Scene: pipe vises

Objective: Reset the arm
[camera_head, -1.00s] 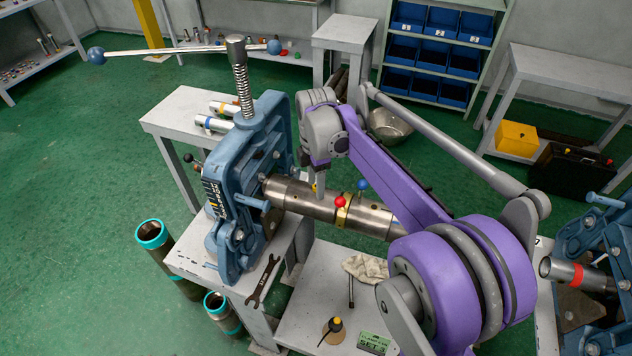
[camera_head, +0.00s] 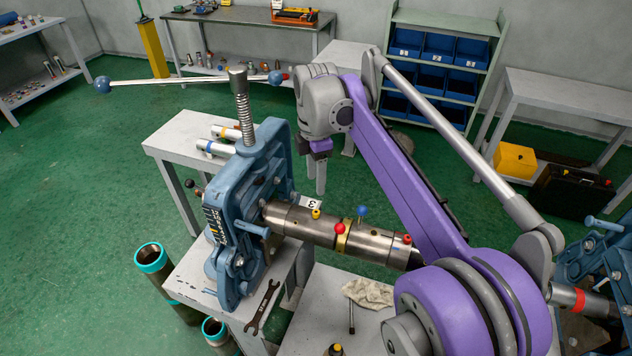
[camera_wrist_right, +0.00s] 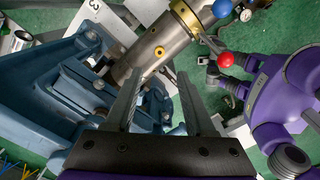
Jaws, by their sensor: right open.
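My right arm (camera_head: 405,175) is purple and grey and reaches from the lower right up toward the back. Its gripper (camera_head: 315,178) points down behind and above the steel pipe (camera_head: 310,227), apart from it. In the right wrist view the two fingers of the right gripper (camera_wrist_right: 158,85) are spread with nothing held between them. The pipe, with its brass collar (camera_head: 343,236) and red, blue and yellow knobs, lies in the blue vise (camera_head: 245,210). My left gripper is not seen.
The vise's long handle (camera_head: 190,80) sticks out at the upper left. A wrench (camera_head: 263,305) and a rag (camera_head: 368,293) lie near the pipe. A second blue vise (camera_head: 600,250) stands at the right edge. Green floor (camera_head: 80,190) is open at the left.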

